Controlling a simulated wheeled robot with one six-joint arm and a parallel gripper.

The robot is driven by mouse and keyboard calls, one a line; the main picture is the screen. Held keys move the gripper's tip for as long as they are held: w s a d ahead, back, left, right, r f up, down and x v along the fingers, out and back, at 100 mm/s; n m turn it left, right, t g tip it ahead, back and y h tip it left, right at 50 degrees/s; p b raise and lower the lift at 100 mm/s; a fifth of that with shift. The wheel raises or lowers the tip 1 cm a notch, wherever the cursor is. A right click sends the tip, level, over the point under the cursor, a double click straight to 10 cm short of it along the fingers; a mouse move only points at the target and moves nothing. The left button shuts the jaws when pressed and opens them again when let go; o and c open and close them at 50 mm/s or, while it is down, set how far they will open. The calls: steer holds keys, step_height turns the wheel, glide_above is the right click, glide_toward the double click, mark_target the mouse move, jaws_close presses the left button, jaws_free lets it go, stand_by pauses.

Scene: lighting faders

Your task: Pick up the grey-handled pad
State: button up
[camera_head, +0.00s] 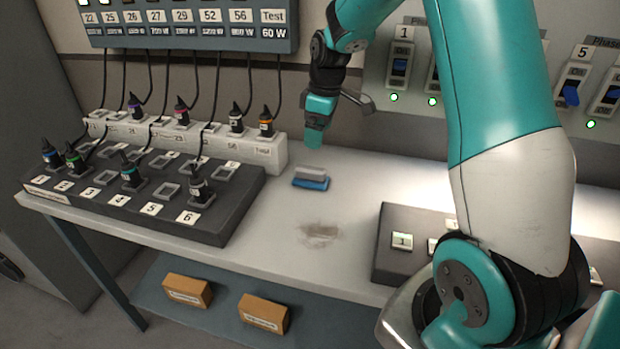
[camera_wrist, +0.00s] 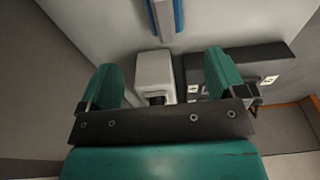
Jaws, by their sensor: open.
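The pad (camera_head: 311,178) has a grey handle on top and a blue base. It lies flat on the pale bench near its back middle. In the wrist view the pad (camera_wrist: 164,18) shows at the top edge, partly cut off, beyond the fingertips. My gripper (camera_head: 317,120) points down above the bench, just above and behind the pad in the head view, apart from it. In the wrist view its teal fingers (camera_wrist: 161,65) are spread wide with nothing held between them.
A white socket strip (camera_head: 262,152) and a black plug board (camera_head: 215,210) with several plugs stand left of the pad. A dark smudge (camera_head: 319,233) marks the bench (camera_head: 345,190) in front. A dark box (camera_head: 391,255) sits to the right. The bench around the pad is clear.

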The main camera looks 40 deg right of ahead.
mark_target(311, 168)
steer(key=f, duration=0.7)
steer(key=shift+w+a+f, duration=0.15)
steer(key=shift+w+a, duration=0.2)
steer(key=shift+a, duration=0.05)
steer(key=shift+w+a+f+p, duration=0.1)
steer(key=shift+a+f+p, duration=0.15)
steer(key=shift+f, duration=1.1)
steer(key=shift+w+a+f+p, duration=0.15)
steer(key=shift+a+f, duration=0.1)
steer(key=shift+f, duration=1.05)
steer(key=c, duration=1)
step_height(311, 168, up, 20)
steer(key=shift+r, duration=0.1)
